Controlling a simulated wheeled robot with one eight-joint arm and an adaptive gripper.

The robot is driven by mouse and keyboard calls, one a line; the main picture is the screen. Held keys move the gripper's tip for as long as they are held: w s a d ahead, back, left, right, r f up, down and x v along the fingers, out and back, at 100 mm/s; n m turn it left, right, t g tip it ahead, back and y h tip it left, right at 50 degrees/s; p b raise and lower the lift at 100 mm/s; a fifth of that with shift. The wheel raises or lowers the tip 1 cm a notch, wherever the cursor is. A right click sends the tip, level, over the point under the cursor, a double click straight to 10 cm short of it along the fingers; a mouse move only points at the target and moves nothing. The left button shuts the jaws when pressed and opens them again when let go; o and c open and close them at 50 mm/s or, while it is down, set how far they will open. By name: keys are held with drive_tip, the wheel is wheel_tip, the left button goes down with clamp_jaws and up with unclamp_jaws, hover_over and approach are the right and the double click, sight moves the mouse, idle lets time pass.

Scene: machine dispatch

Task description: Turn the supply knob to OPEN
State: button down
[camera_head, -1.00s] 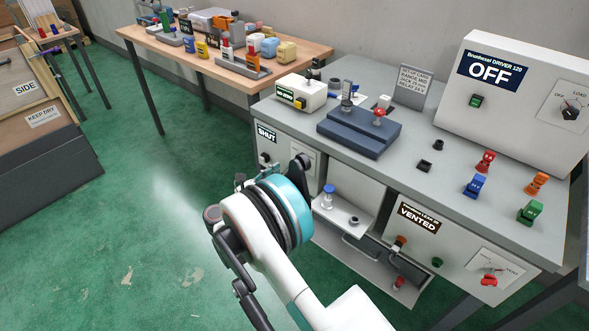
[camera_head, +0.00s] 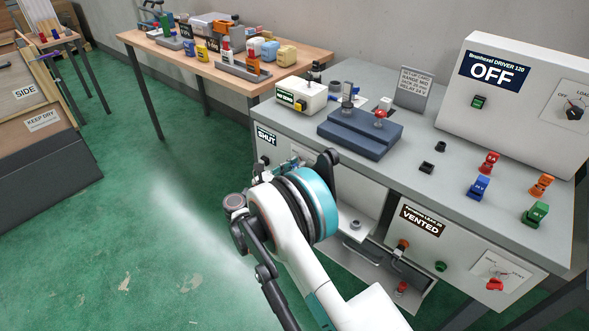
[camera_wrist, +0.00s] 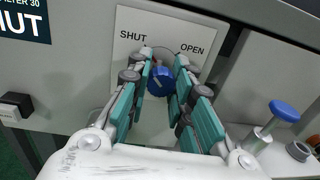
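The supply knob (camera_wrist: 160,81) is blue with a small red mark near its top, on a pale plate (camera_wrist: 128,45) marked SHUT at left and OPEN at right. My gripper (camera_wrist: 168,78) is open in the wrist view, its teal fingers on either side of the knob. I cannot tell whether they touch it. The dark display (camera_wrist: 28,18) beside the plate ends in "HUT"; in the head view the display (camera_head: 266,137) reads SHUT. My arm hides the knob and fingertips in the head view.
A blue-capped post (camera_wrist: 284,110) stands right of the plate, on a low shelf. A black button (camera_wrist: 16,105) is at left. The VENTED panel (camera_head: 422,222) and its red knob (camera_head: 494,284) lie further right. Green floor at left is open.

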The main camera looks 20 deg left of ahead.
idle(0.4)
drive_tip(key=m, duration=0.4)
drive_tip(key=shift+m, duration=0.3)
drive_tip(key=m, duration=0.8)
drive_tip(key=shift+m+y, duration=0.7)
drive_tip(key=shift+m, duration=1.6)
drive_tip(key=c, duration=1.4)
unclamp_jaws()
drive_tip(key=shift+s, duration=0.1)
